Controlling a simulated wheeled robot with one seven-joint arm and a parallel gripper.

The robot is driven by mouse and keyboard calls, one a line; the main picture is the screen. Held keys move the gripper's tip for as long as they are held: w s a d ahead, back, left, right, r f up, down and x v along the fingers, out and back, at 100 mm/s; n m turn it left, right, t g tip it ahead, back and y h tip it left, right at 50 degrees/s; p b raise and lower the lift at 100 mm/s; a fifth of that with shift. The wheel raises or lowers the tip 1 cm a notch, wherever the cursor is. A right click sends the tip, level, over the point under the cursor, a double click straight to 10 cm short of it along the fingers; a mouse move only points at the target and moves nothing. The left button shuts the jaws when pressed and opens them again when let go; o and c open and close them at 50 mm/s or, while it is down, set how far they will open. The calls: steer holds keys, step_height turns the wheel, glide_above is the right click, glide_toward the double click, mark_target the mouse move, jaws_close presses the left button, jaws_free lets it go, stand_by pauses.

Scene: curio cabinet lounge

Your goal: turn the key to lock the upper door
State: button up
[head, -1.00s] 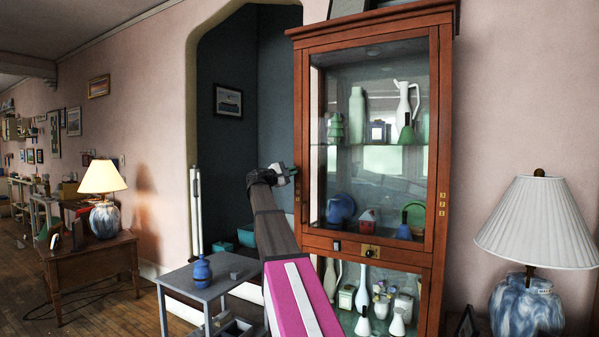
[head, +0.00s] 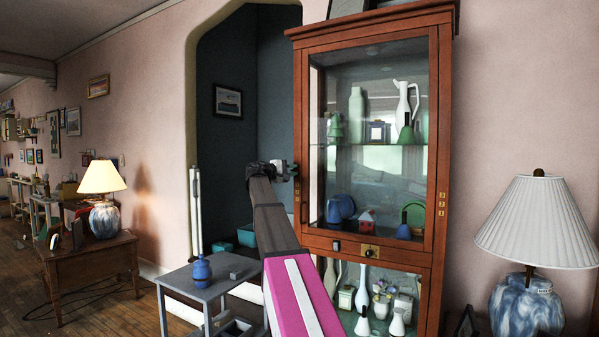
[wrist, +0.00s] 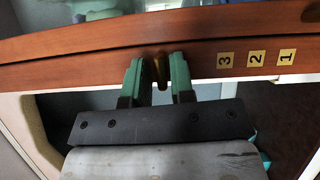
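The tall wooden cabinet's upper glass door (head: 375,150) looks closed in the head view. My gripper (head: 292,171) is at the cabinet's left edge, about halfway up the door. In the wrist view, my gripper's two green fingers (wrist: 157,82) stand apart on either side of a small brass piece (wrist: 160,70) on the wooden stile. A narrow gap shows on its left; the right finger is very close to it. I cannot tell whether this piece is the key or a knob. A brass plate with a dark centre (head: 370,252) is on the rail below the door.
Number labels 3, 2, 1 (wrist: 256,58) run along the stile beside my gripper. Glassware and ornaments stand behind the glass. A grey side table (head: 215,276) with a blue jar (head: 202,270) stands low to the left. A white-shaded lamp (head: 540,225) stands at the right.

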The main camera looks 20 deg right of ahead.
steer(key=o, duration=0.5)
steer(key=shift+o, duration=0.2)
steer(key=shift+a, duration=0.1)
steer(key=s+a, duration=0.2)
steer(key=a, duration=0.9)
steer(key=s+a+f+y, duration=0.1)
steer(key=s+f+y, duration=0.25)
steer(key=f, duration=1.05)
steer(key=s+a+f+n+y, duration=0.1)
steer(key=s+a+f+y, duration=0.3)
steer(key=f, duration=1)
steer(key=s+d+f+y, duration=0.15)
steer(key=s+f, duration=0.35)
steer(key=f, duration=1)
steer(key=s+a+f+m+g+y, duration=0.1)
steer(key=s+a+f+y, duration=0.3)
steer(key=s+f, duration=0.7)
steer(key=s+a+f+m+g+y, duration=0.1)
steer(key=s+a+f+m+y, duration=0.1)
steer(key=s+a+f+y, duration=0.3)
steer(key=s+a+f, duration=0.3)
steer(key=s+f, duration=0.3)
steer(key=shift+s+g, duration=0.35)
steer(key=shift+g, duration=0.05)
